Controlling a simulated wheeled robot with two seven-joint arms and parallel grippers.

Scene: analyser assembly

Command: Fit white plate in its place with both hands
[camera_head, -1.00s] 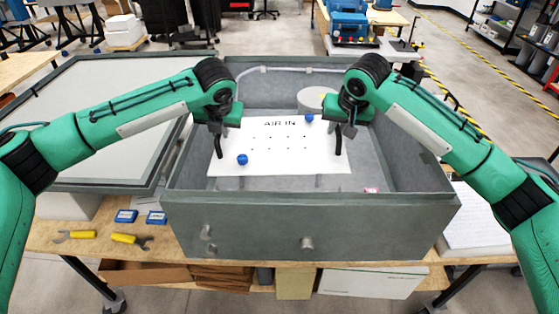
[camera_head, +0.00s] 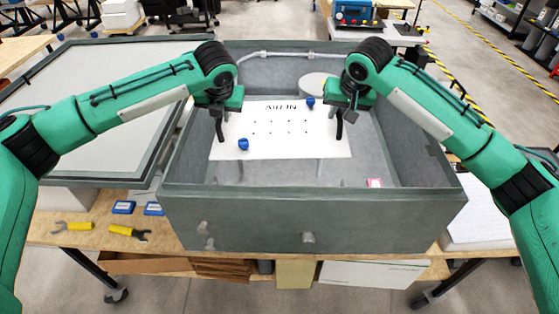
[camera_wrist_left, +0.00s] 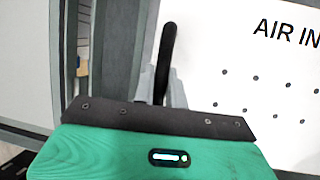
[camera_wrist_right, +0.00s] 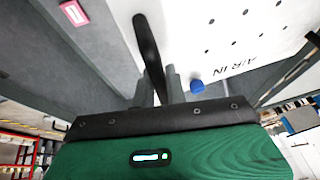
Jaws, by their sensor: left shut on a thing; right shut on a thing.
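The white plate (camera_head: 290,145), marked AIR IN and dotted with small holes, lies roughly level inside the grey box (camera_head: 250,215). It also shows in the left wrist view (camera_wrist_left: 215,60) and the right wrist view (camera_wrist_right: 225,35). Each side of the plate has a black handle. My left gripper (camera_head: 219,112) is shut on the left handle (camera_wrist_left: 167,50). My right gripper (camera_head: 341,108) is shut on the right handle (camera_wrist_right: 147,45). Grey posts (camera_head: 320,168) show below the plate's front edge. I cannot tell whether the plate touches them.
One blue knob (camera_head: 243,144) is at the plate's front left, another (camera_head: 311,102) at its back right. A white round part (camera_head: 318,85) is behind the plate. A pink label (camera_head: 375,183) is on the box floor. A large framed panel (camera_head: 100,110) lies left; tools (camera_head: 75,227) lie in front.

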